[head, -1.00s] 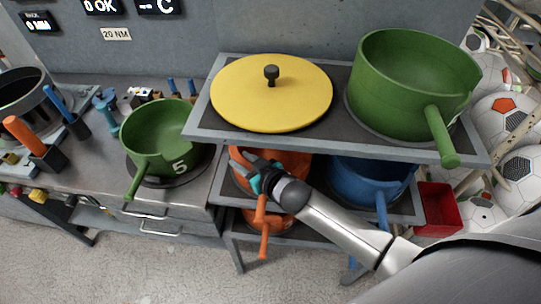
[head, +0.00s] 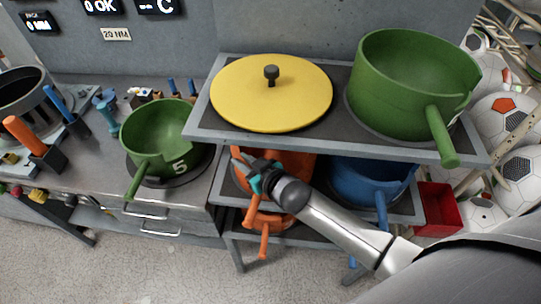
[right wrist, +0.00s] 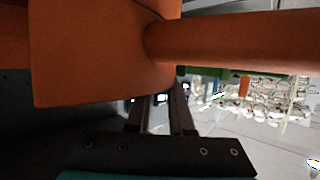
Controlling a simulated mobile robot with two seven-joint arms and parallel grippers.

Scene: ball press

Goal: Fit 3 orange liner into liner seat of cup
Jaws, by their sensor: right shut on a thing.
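An orange liner (head: 292,164) with a handle is on the middle shelf, partly hidden by my right arm and the top shelf. My right gripper (head: 246,160) is at its left side, shut on its wall. In the right wrist view the orange liner (right wrist: 100,60) fills the upper part, with its handle running right; the fingers (right wrist: 160,115) reach up to its lower edge. No number shows on it. A green cup (head: 150,135) marked 5 stands on the counter at left; a liner seat cannot be told. My left gripper is not in view.
A second orange vessel (head: 278,224) is on the lower shelf. A blue pot (head: 365,185) stands right of my arm. A yellow lid (head: 300,95) and a large green pot (head: 400,90) are on the top shelf (head: 330,146), close above my gripper. A red bin (head: 437,210) is at right.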

